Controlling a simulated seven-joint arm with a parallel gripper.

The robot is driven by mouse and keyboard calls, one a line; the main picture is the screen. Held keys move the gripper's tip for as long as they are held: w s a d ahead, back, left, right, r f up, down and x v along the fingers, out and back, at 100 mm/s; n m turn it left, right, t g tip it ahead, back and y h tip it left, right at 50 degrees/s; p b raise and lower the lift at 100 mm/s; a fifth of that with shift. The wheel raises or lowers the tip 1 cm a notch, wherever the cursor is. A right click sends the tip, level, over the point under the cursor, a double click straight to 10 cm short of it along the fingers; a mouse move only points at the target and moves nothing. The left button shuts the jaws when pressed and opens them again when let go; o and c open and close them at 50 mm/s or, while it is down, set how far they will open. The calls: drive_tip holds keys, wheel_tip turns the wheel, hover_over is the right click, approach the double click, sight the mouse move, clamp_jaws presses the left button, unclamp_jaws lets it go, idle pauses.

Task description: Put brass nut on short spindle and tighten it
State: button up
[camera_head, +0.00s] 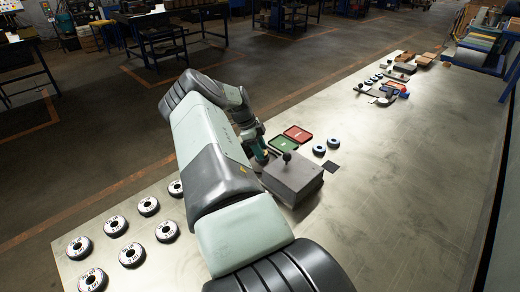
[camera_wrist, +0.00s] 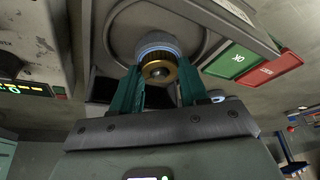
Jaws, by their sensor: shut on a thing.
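In the wrist view the brass nut (camera_wrist: 172,68) is between the green fingertips of my gripper (camera_wrist: 158,76), which is shut on it. A dark round end shows in the middle of the nut; I cannot tell whether it is the spindle's tip. A pale blue-grey round part (camera_wrist: 156,42) lies directly behind the nut, in a wide circular recess (camera_wrist: 120,30). The short spindle itself is hidden or cannot be told apart here. In the head view my gripper (camera_head: 262,156) is at the left of a grey block (camera_head: 296,178) with a dark knob; the nut is too small to tell.
A green tray (camera_head: 284,144) and a red tray (camera_head: 299,133) lie behind the block. Several labelled discs (camera_head: 132,255) lie at the front left. The right side of the table (camera_head: 420,190) is clear.

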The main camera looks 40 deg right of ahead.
drive_tip(key=shift+f+m+g+y, duration=0.2)
drive_tip(key=shift+m+g+y, duration=0.1)
drive_tip(key=shift+m, duration=0.7)
drive_tip(key=o, duration=1.2)
drive_tip(key=shift+r, duration=3.65)
